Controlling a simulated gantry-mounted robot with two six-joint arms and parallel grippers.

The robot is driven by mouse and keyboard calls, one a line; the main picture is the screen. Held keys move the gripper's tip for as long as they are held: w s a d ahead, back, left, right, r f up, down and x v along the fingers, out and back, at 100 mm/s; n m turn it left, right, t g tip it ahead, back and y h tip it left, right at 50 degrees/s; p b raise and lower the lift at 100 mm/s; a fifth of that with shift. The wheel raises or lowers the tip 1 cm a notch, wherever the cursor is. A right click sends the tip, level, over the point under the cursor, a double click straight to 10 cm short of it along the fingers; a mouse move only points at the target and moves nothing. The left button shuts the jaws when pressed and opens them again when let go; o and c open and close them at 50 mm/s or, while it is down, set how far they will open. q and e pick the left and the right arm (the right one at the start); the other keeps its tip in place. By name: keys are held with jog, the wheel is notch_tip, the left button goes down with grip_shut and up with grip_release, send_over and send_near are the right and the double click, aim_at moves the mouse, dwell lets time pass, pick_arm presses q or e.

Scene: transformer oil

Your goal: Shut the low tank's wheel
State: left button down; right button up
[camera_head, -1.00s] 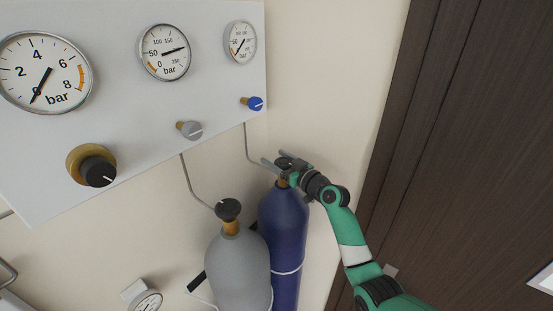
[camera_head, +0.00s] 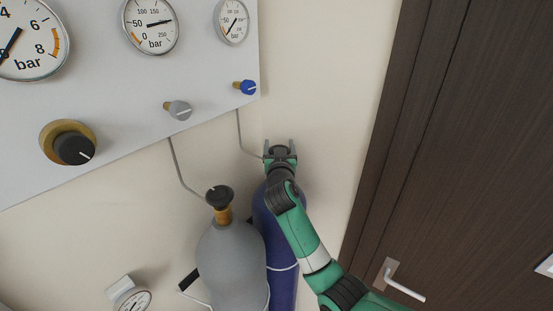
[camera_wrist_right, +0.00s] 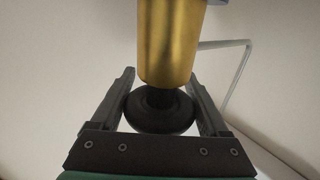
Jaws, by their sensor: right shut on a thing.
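The blue tank (camera_head: 266,228) stands at the right of the pair, and my right arm covers part of it. Its dark round wheel (camera_wrist_right: 160,112) shows in the right wrist view, below a brass valve neck (camera_wrist_right: 168,45). My right gripper (camera_head: 280,146) is at the top of the blue tank. In the right wrist view its two fingers stand on either side of the wheel, shut on it. The small gauge (camera_head: 234,22) above the blue knob has its needle toward the lower left. My left gripper is out of view.
A grey tank (camera_head: 232,262) with a black wheel (camera_head: 219,196) stands close at the left. Thin pipes (camera_head: 176,166) rise to the wall panel (camera_head: 120,128) with gauges and knobs. A dark door (camera_head: 455,170) with a handle (camera_head: 405,292) is at the right.

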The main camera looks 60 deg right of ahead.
jog(key=g+p, duration=0.1)
jog(key=m+g+h+p, duration=0.1)
jog(key=p, duration=0.1)
jog(key=shift+s+d+r+m, duration=0.1)
jog(key=shift+s+r+m, duration=0.05)
jog(key=shift+r+m, duration=0.15)
jog(key=shift+s+f+m+g+p, duration=0.15)
jog(key=shift+f+m+g+p, duration=0.25)
jog(key=shift+g+p, duration=0.35)
jog(key=shift+h, duration=0.3)
jog(key=o, duration=1.1)
jog(key=shift+c, duration=0.2)
jog(key=shift+o, duration=0.9)
jog(key=shift+d, duration=0.1)
jog(key=shift+r, duration=0.1)
